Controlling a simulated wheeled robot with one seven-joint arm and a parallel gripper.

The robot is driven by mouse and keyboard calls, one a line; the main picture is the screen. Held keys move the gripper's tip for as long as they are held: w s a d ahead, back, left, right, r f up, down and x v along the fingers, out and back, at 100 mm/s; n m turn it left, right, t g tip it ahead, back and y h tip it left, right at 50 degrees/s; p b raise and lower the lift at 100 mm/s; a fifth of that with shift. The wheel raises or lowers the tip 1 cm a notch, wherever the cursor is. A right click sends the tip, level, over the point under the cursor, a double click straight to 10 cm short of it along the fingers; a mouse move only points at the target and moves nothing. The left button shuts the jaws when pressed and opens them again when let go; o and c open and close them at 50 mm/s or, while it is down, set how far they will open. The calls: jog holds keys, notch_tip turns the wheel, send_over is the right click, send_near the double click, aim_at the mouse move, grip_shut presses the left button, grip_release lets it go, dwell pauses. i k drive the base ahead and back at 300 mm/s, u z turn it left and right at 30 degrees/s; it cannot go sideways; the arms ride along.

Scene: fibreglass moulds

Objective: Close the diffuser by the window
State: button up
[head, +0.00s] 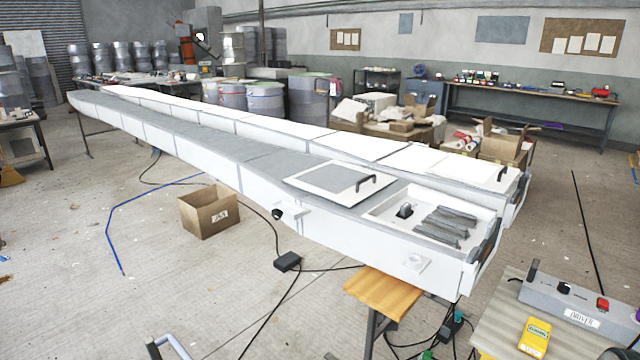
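I cannot single out a diffuser or a window by sight. The nearest candidates are two long white moulds side by side. The near mould (330,225) has an open compartment at its right end, with several grey rolls (447,226) and a small black part (405,211) inside. A white panel (310,178) with a grey square and a black handle (368,182) lies on top beside this opening. The far mould (290,125) has a white panel (455,166) with a dark handle (502,173) at its right end. My gripper is not in view.
An open cardboard box (208,211) stands on the floor with cables and a blue line nearby. A wooden stool (384,291) is under the mould's right end. A table (495,325) at lower right bears a grey control box (570,300) and a yellow device (535,338).

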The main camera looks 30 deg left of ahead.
aim_at(345, 184)
jog(key=u, duration=1.1)
jog(key=i, duration=2)
jog(key=u, duration=0.6)
